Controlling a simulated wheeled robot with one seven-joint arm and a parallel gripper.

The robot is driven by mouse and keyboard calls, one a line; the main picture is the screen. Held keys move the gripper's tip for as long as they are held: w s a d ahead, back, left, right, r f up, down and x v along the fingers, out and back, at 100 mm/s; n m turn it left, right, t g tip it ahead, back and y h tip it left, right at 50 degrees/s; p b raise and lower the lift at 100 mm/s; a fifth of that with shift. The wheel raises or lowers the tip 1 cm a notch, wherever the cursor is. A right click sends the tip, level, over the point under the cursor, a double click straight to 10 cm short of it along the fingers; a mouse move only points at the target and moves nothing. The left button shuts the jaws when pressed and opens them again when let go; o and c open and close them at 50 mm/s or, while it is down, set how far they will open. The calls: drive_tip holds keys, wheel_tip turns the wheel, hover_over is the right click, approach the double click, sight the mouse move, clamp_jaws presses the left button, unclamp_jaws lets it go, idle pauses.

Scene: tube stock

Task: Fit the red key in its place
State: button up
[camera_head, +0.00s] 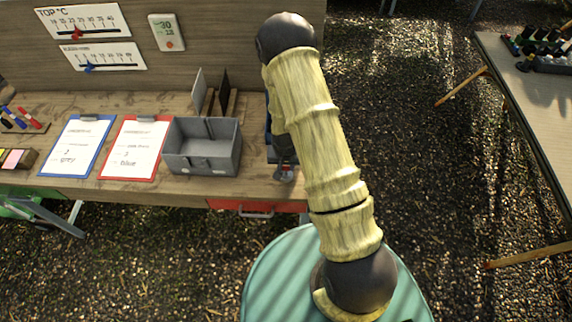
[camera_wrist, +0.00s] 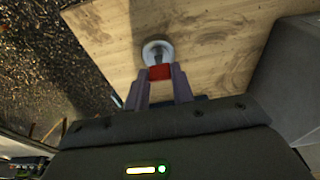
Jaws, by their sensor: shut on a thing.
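My gripper (camera_wrist: 161,80) is shut on the red key (camera_wrist: 160,72), whose red head shows between the two fingertips in the wrist view. A round pale metal fitting (camera_wrist: 146,48) lies on the wooden bench top just beyond the key. The key's dark front part overlaps this fitting in the picture; I cannot tell whether it is in the fitting or above it. In the head view my gripper (camera_head: 284,156) points down near the bench's front right corner, over the small round fitting (camera_head: 286,176). My arm hides part of that corner.
A grey open bin (camera_head: 203,166) stands left of my gripper on the bench (camera_head: 258,182); a grey wall also shows at the wrist view's right. Red (camera_head: 134,150) and blue (camera_head: 77,148) clipboards lie farther left. A red drawer (camera_head: 240,206) sits below the bench top.

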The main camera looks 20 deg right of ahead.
drive_tip(key=shift+f, duration=0.15)
drive_tip(key=shift+f+b, duration=0.5)
drive_tip(key=shift+b, duration=0.05)
drive_tip(key=shift+s+d+r, duration=0.1)
drive_tip(key=o, duration=1)
drive_tip(key=shift+o, duration=0.2)
wheel_tip(320, 180, up, 17)
drive_tip(key=s+a+b, duration=0.1)
drive_tip(key=s+b, duration=0.1)
drive_tip(key=b, duration=0.1)
drive_tip(key=shift+s+b, duration=0.15)
drive_tip(key=shift+b, duration=0.15)
